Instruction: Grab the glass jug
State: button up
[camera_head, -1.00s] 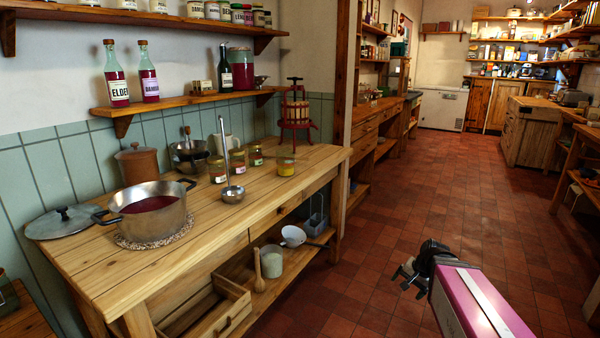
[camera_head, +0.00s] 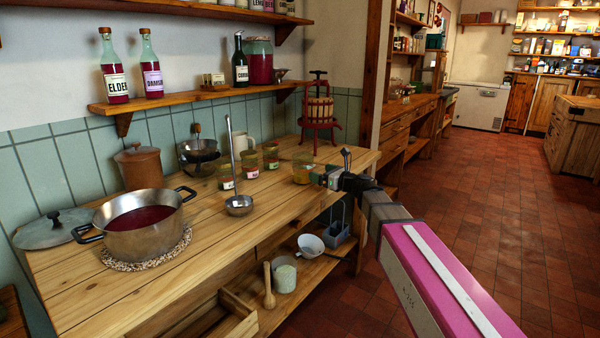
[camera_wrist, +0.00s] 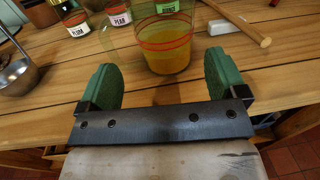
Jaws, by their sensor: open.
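The glass jug (camera_head: 302,172) stands upright near the right end of the wooden bench, with amber liquid low in it. In the wrist view the jug (camera_wrist: 165,45) has red lines round it and its top is cut off. My gripper (camera_wrist: 162,82) is open, one green finger to each side of the jug's near part. A gap shows between each finger and the glass. In the head view my gripper (camera_head: 326,178) is at bench-top height just right of the jug, over the bench's front edge.
Labelled jars (camera_head: 250,165) stand close behind and left of the jug. A ladle (camera_head: 238,200) and a pot of red liquid (camera_head: 146,222) are further left. A red press (camera_head: 319,115) is behind. A wooden-handled tool (camera_wrist: 240,22) lies to the right in the wrist view.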

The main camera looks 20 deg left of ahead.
aim_at(304, 166)
jog(key=x, duration=0.9)
jog(key=shift+w+a, duration=0.2)
jog(key=shift+w, duration=0.2)
jog(key=c, duration=1)
